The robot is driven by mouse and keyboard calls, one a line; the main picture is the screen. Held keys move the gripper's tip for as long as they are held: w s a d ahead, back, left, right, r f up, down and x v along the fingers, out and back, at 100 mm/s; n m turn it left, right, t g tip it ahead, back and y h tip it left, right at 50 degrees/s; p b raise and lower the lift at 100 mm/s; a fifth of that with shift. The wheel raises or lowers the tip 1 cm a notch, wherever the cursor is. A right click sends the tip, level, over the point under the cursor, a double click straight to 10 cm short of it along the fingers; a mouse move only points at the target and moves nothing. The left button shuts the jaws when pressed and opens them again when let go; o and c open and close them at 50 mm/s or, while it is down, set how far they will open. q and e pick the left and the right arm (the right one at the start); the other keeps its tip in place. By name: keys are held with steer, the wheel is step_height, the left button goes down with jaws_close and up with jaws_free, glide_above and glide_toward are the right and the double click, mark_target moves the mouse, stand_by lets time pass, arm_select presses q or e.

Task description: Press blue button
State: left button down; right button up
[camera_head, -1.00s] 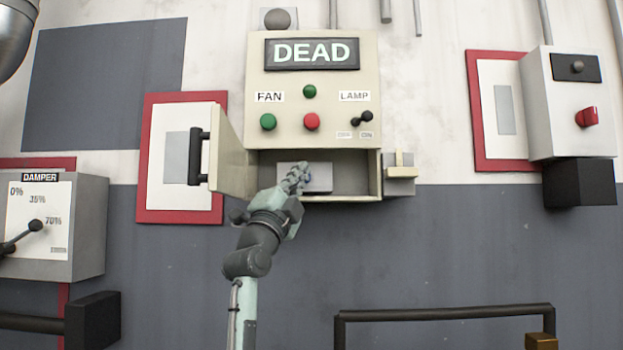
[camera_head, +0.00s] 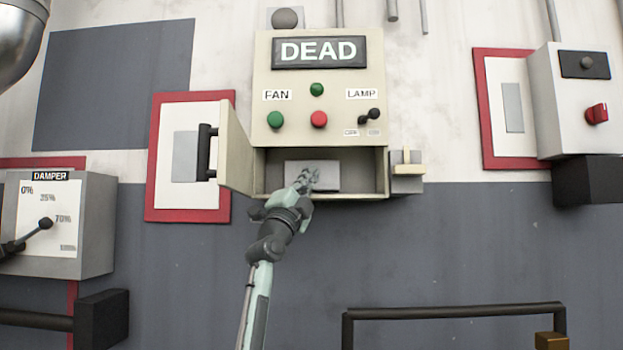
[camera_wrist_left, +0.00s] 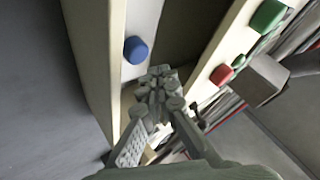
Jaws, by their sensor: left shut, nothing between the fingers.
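The blue button (camera_wrist_left: 136,50) shows in the left wrist view as a round knob on a pale plate inside the open lower compartment of the control box. My left gripper (camera_wrist_left: 158,78) is shut and empty. In that view its tips appear just below and right of the button, with a visible gap in the picture. In the head view, my left gripper (camera_head: 306,180) is in front of the compartment's pale plate (camera_head: 328,176), and the button is hidden behind it. My right gripper is not in view.
The compartment's open door (camera_head: 236,150) stands out left of my gripper, with a black handle (camera_head: 206,150). Above are a green button (camera_head: 275,119), a red button (camera_head: 319,119) and a DEAD sign (camera_head: 320,52). A latch block (camera_head: 407,172) is on the right.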

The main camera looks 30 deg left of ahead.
arm_select(q)
steer(key=shift+w+a, duration=0.25)
steer(key=shift+w, duration=0.1)
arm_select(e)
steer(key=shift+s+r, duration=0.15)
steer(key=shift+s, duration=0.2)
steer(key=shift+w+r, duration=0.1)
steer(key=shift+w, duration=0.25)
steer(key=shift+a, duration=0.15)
arm_select(q)
steer(key=shift+w+a, duration=0.1)
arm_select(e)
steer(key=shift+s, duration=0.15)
arm_select(q)
steer(key=shift+w+a, duration=0.15)
steer(key=shift+w, duration=0.1)
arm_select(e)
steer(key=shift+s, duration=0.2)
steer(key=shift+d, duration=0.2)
